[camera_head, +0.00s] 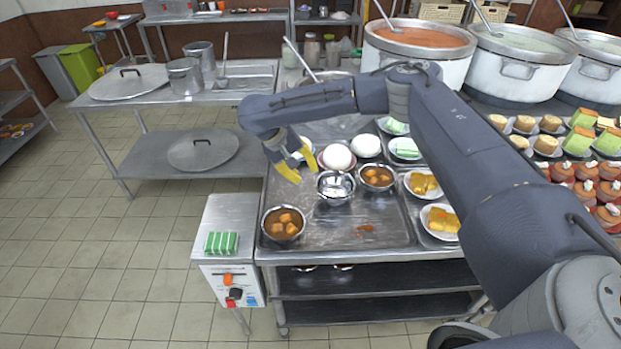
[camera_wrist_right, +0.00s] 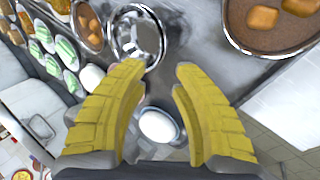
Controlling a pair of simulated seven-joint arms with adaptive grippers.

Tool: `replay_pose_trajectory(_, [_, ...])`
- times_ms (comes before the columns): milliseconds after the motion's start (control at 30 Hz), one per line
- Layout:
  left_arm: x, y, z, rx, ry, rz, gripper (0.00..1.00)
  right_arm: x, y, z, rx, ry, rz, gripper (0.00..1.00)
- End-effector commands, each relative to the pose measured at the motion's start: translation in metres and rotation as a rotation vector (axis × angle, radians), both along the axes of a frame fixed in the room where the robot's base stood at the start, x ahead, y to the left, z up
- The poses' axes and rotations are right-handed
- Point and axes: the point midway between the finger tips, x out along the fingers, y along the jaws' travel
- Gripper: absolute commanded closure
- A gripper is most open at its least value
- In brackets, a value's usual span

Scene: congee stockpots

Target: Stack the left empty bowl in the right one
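A shiny metal bowl (camera_head: 335,188) without food stands on the steel tray in the head view, between two bowls of brown food. It also shows at the top of the right wrist view (camera_wrist_right: 119,42). Its rim looks double there, but I cannot tell whether a second bowl is nested inside. No separate empty bowl is clear elsewhere on the tray. My right gripper (camera_head: 301,170) is open and empty, left of and a little behind this bowl in the head view. In the wrist view its yellow fingers (camera_wrist_right: 158,70) are spread apart, with nothing between them. My left gripper is out of view.
Bowls of brown food stand at front left (camera_head: 283,224) and right (camera_head: 376,177) of the metal bowl. White round items (camera_head: 338,156) sit close behind it. Plates of yellow food (camera_head: 439,221) line the right side. The tray's front middle is mostly clear.

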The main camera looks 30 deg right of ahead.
Motion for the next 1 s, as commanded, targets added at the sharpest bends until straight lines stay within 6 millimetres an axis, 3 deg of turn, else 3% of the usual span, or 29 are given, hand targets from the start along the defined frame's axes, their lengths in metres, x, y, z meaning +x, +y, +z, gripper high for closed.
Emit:
replay_pose_trajectory(200, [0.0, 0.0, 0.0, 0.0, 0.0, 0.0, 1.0, 0.002, 0.011, 0.02, -0.001, 0.0, 0.001, 0.73])
replay_pose_trajectory(400, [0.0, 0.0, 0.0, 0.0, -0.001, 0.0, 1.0, 0.002, 0.015, 0.027, -0.001, 0.0, 0.0, 0.73])
replay_pose_trajectory(867, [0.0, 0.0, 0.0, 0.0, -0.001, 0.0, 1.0, 0.002, 0.015, 0.028, 0.0, 0.001, 0.0, 0.73])
replay_pose_trajectory(1000, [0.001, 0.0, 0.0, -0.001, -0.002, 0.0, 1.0, 0.005, 0.024, 0.021, 0.014, 0.0, 0.02, 0.73])
